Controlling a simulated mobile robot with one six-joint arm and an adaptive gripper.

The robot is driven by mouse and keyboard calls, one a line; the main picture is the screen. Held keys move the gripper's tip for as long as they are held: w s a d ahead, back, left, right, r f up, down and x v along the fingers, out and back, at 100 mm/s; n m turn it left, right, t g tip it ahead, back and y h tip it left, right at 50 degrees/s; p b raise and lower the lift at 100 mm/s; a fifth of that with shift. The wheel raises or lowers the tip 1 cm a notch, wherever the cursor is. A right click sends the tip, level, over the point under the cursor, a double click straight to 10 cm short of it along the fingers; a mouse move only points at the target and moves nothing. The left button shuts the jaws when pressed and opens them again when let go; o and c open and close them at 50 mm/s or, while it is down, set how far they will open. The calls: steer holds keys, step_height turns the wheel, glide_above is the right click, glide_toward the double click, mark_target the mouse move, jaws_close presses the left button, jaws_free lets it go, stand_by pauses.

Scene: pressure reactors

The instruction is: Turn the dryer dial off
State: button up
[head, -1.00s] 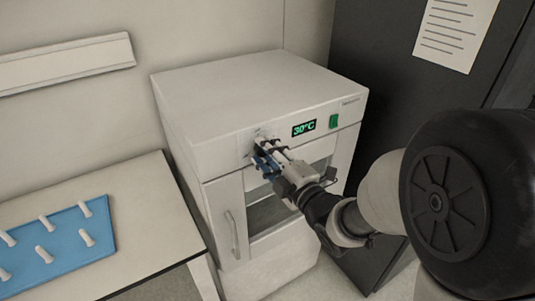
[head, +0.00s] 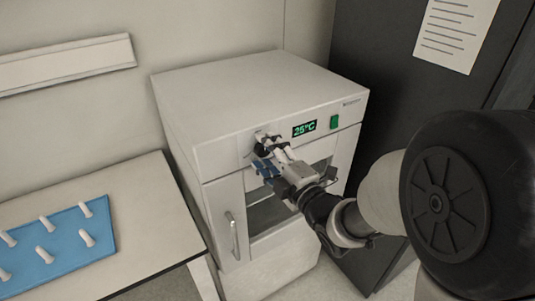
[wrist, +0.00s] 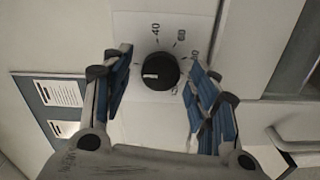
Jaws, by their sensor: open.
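The dryer (head: 262,105) is a white box-shaped unit with a green-lit display (head: 304,128) that reads 25°C. Its black dial (wrist: 160,71) shows in the wrist view, on a pale plate with printed numbers around it. A light mark on the dial points left in that view. My gripper (head: 266,150) is at the dryer's front panel, left of the display. In the wrist view its two blue-padded fingers (wrist: 158,92) are open, one on each side of the dial, with a gap to it on both sides. In the head view the gripper mostly hides the dial.
A green switch (head: 334,122) sits right of the display. The dryer door with its handle (head: 233,236) is below the panel. A table with a blue pegged mat (head: 62,235) stands at left. A dark cabinet (head: 385,80) stands at right.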

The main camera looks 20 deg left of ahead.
steer(key=v, duration=0.7)
steer(key=shift+s+d, duration=0.15)
steer(key=shift+s, duration=0.05)
stand_by(0.3)
